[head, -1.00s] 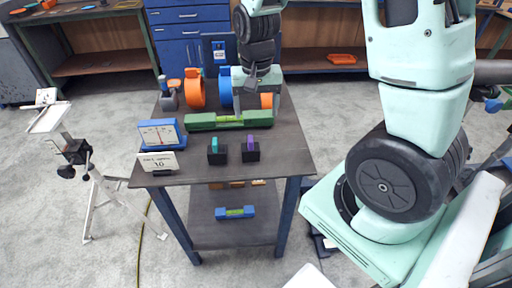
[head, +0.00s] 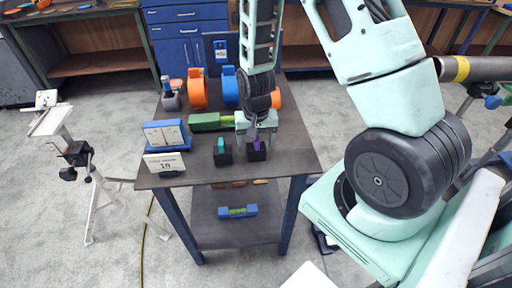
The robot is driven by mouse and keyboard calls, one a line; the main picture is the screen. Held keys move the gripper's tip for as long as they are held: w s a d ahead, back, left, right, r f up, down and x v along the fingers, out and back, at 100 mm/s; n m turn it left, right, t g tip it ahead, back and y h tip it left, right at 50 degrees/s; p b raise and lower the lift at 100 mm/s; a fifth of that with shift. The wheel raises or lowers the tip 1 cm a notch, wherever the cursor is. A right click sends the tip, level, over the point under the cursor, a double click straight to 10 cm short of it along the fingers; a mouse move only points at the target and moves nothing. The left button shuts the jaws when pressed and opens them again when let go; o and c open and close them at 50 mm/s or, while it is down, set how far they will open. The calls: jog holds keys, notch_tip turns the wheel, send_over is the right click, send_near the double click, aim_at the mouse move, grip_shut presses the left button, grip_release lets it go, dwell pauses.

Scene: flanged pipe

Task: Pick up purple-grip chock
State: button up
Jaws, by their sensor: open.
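The purple-grip chock (head: 256,153) is a dark block with a purple grip on top, near the front right of the dark table. My gripper (head: 256,138) is open and just above it, with its fingers at or around the purple grip. Whether the fingers touch the grip I cannot tell at this size. A similar dark chock with a teal grip (head: 222,154) stands just to the left, apart from it.
A green level (head: 206,122) lies behind the chocks, partly hidden by my gripper. A blue gauge box (head: 166,134) and a white card (head: 164,163) are at left. The table's right side (head: 298,150) is clear.

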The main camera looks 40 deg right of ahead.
jog(key=shift+f, duration=0.65)
jog(key=c, duration=1.2)
jog(key=shift+r, duration=0.1)
